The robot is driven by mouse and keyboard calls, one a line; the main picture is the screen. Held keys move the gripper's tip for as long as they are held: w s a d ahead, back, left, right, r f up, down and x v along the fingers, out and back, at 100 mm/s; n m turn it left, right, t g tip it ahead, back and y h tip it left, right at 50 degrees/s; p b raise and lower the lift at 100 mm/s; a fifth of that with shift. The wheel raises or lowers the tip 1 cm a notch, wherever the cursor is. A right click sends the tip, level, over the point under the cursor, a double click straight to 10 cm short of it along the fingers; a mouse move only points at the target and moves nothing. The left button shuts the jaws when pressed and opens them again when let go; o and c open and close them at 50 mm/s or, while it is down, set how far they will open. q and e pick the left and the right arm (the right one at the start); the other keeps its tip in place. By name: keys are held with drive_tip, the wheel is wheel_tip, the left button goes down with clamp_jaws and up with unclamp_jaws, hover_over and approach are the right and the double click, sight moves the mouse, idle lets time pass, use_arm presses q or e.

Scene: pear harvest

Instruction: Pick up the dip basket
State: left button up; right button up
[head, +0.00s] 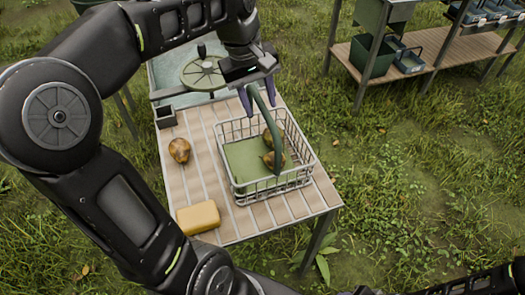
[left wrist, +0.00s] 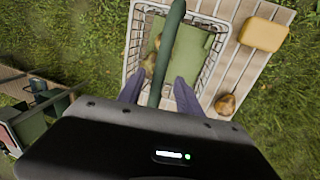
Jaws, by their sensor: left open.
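The dip basket (head: 300,178) is a wire basket with a green floor and a tall green handle (head: 270,130), standing on the slatted table. Two brownish pears (head: 273,159) lie inside it. My left gripper (head: 258,95) is open at the top of the handle, with its two purple fingers apart. In the left wrist view the handle (left wrist: 168,50) runs between the fingers of the left gripper (left wrist: 158,90), with space visible on both sides. The basket's wire rim (left wrist: 206,72) shows beyond them. My right gripper is not in view.
A brown pear (head: 179,150) and a yellow block (head: 198,217) lie on the slatted table (head: 245,222), left of the basket. A basin with a round green wheel (head: 203,74) is behind. A wooden shelf with bins (head: 410,62) stands at the back right; grass lies between.

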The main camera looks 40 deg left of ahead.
use_arm(q)
drive_tip(key=shift+f, duration=0.1)
drive_tip(key=f, duration=0.3)
drive_tip(key=w+d+f, duration=0.1)
drive_tip(key=shift+f+p, duration=0.4)
drive_tip(key=shift+c, duration=0.5)
clamp_jaws()
idle(1.0)
